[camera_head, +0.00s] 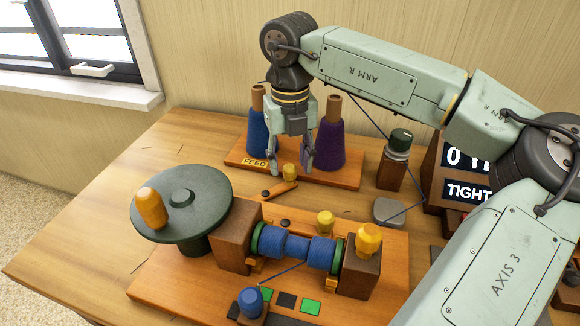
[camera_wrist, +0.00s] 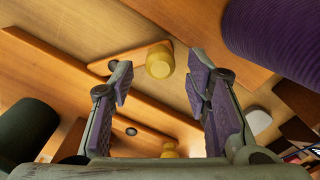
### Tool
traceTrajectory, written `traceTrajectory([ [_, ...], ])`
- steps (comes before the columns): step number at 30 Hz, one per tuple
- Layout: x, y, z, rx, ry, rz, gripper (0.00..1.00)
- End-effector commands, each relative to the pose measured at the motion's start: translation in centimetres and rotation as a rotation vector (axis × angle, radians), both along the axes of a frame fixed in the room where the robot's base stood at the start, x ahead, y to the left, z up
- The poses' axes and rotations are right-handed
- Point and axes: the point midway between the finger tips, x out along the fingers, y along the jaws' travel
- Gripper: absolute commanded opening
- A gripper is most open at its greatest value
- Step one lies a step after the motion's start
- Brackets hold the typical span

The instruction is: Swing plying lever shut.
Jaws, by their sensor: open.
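A small orange wooden lever (camera_head: 279,188) with a yellow knob (camera_head: 290,172) lies on the table in front of the feed board; I take it to be the plying lever. Its dark pivot (camera_head: 265,194) is at its left end, and the arm points up and right. My gripper (camera_head: 295,155) is open and points down just above the knob, with nothing held. In the wrist view the knob (camera_wrist: 159,61) shows between and slightly beyond the open fingertips (camera_wrist: 160,78). I cannot tell whether a finger touches it.
The feed board (camera_head: 340,178) carries a blue cone (camera_head: 258,138) and a purple cone (camera_head: 331,138) close behind my gripper. In front stand the blue-wound spool (camera_head: 290,247) between wooden blocks and a yellow knob (camera_head: 325,220). A green turntable (camera_head: 205,205) is at left; bare table lies beyond it.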

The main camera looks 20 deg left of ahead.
Motion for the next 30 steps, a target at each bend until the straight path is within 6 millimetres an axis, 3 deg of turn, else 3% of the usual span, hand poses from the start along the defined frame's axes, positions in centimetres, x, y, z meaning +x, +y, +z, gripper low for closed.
traceTrajectory([
  [6, 0.1, 0.0, 4.9, 0.001, -0.004, -0.001, 0.44],
  [13, 0.1, 0.0, 8.5, 0.001, -0.002, 0.0, 0.44],
  [18, 0.0, 0.0, 9.5, 0.001, 0.0, 0.0, 0.44],
  [30, 0.0, 0.0, 9.6, 0.001, 0.0, 0.001, 0.44],
])
